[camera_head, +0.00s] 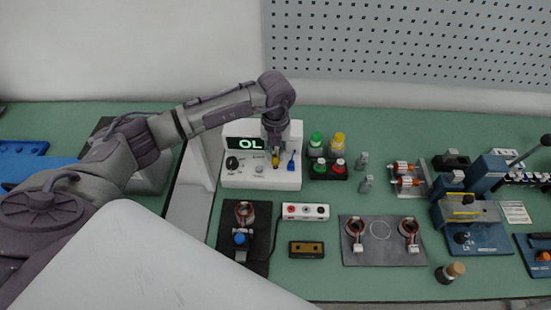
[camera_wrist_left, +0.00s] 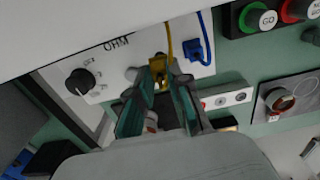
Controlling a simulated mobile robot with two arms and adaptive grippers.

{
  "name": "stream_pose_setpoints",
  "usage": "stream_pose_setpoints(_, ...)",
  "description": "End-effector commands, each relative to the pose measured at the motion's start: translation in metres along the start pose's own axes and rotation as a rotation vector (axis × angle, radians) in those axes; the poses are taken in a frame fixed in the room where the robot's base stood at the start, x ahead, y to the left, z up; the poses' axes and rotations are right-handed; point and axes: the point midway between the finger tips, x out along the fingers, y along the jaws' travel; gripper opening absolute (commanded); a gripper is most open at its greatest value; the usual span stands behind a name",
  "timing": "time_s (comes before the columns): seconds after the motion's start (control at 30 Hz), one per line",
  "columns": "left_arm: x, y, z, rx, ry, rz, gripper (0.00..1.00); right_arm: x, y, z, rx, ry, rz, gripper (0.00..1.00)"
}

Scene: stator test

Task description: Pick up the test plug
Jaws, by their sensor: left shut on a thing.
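My left gripper (camera_head: 275,149) reaches down to the front of the white ohm meter (camera_head: 258,181), whose display reads OL. In the left wrist view the gripper (camera_wrist_left: 159,85) is shut on a yellow test plug (camera_wrist_left: 158,66), with a yellow lead running up from it. The plug is at the meter's front panel; I cannot tell whether it still sits in a socket. A blue plug (camera_wrist_left: 200,52) with a blue lead is on the panel just right of it; in the head view the blue plug (camera_head: 291,164) also shows. My right gripper is not in view.
A black knob (camera_wrist_left: 80,82) is on the meter's left. Button box (camera_head: 329,172) with green and red buttons stands close on the right. In front lie a dark mat (camera_head: 258,263) with a stator, a white socket strip (camera_head: 305,211) and a grey plate (camera_head: 381,254) with two stators.

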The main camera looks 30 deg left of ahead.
Motion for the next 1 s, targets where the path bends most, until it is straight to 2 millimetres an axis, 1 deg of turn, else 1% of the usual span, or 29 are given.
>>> stream_pose_setpoints(0.03,-0.008,-0.001,0.002,0.001,-0.006,-0.004,0.0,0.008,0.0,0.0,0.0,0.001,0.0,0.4)
stream_pose_setpoints(0.07,-0.014,0.0,0.002,0.002,-0.007,-0.003,0.0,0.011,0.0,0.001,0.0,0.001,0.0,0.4)
stream_pose_setpoints(0.1,-0.017,-0.007,-0.008,0.006,-0.002,-0.003,0.0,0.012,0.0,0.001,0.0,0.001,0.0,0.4)
stream_pose_setpoints(0.3,-0.043,-0.033,-0.043,0.008,-0.004,-0.004,0.0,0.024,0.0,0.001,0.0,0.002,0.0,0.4)
stream_pose_setpoints(0.5,-0.065,-0.053,-0.071,0.006,-0.002,-0.003,0.0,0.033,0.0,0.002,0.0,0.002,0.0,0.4)
stream_pose_setpoints(0.6,-0.073,-0.06,-0.081,0.003,-0.002,-0.002,0.0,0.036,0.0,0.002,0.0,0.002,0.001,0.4)
stream_pose_setpoints(0.8,-0.082,-0.068,-0.092,0.002,0.0,-0.001,0.0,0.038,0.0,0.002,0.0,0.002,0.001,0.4)
stream_pose_setpoints(1.0,-0.084,-0.069,-0.094,0.0,0.0,0.0,0.0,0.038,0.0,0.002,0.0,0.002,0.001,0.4)
